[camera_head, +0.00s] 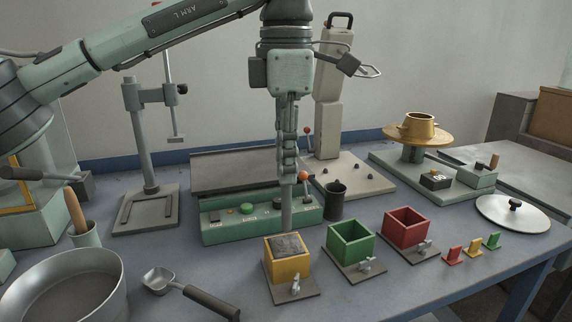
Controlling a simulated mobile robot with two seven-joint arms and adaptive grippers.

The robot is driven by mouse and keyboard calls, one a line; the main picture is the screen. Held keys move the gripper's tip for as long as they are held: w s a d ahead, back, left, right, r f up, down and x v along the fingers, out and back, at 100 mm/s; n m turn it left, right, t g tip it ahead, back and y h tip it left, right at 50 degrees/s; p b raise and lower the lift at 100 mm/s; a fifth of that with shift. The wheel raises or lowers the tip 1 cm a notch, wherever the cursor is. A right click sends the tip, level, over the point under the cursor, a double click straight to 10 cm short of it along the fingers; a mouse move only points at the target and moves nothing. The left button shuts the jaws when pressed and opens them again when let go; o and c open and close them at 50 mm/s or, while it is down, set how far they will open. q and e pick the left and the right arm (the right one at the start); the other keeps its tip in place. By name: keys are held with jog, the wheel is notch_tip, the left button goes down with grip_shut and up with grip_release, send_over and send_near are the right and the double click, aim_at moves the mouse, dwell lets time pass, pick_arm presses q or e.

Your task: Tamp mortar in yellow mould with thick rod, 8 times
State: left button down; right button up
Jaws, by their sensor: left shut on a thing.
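The yellow mould (287,268) stands on its dark base plate near the front middle of the bench. Grey mortar (288,245) fills it to about the rim. My left gripper (288,165) points straight down above the mould and is shut on the thick rod (288,217). The rod is grey and upright, with its lower end at the back part of the mould. I cannot tell whether its tip touches the mortar. My right gripper is not in view.
An empty green mould (350,250) and red mould (405,232) stand to the right. A scoop (190,291) and large metal bowl (65,290) lie at left.

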pick_arm(q)
notch_tip(320, 180, down, 3)
jog(key=shift+w+f, duration=0.1)
jog(key=shift+f, duration=0.05)
jog(key=r, duration=0.3)
jog(key=shift+s+r, duration=0.1)
jog(key=shift+s, duration=0.25)
jog(key=shift+r, duration=0.1)
